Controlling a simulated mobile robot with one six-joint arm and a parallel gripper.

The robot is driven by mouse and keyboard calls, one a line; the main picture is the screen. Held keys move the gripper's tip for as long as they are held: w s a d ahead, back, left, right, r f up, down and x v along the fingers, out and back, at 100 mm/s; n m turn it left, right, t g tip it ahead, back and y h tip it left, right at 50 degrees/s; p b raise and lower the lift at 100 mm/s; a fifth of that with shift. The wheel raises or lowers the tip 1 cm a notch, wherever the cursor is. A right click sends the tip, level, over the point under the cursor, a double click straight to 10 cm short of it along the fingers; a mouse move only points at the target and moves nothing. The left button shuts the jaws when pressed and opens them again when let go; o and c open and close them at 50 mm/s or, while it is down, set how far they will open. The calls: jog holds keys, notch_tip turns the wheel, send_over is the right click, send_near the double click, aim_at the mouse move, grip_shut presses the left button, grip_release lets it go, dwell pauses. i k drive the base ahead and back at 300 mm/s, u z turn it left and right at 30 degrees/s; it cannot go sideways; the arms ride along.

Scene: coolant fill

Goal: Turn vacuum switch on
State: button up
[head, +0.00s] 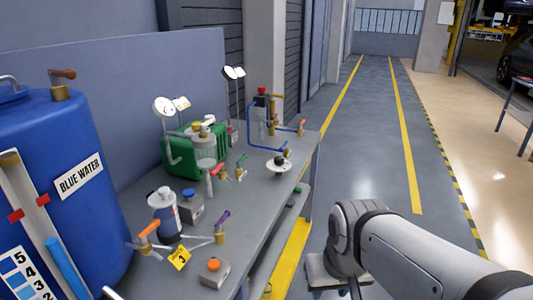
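No switch is clearly labelled as the vacuum switch. A small grey box with an orange knob (214,269) sits at the near edge of the grey bench (262,213). Another grey box with a blue knob (190,208) stands farther back on the bench. I cannot tell from this view which one, if either, is the vacuum switch, or whether it is on or off. My arm is at the lower right, to the right of the bench and apart from it. My gripper is not in view.
A large blue tank marked BLUE WATER (79,180) stands at the left. The aisle floor (375,130) on the right is clear.

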aim_at(279, 161)
jog(key=z, duration=2.35)
jog(key=i, duration=1.55)
jog(key=u, duration=5.8)
jog(key=i, duration=0.1)
jog(key=z, duration=2.65)
jog(key=i, duration=0.95)
jog(key=u, duration=0.05)
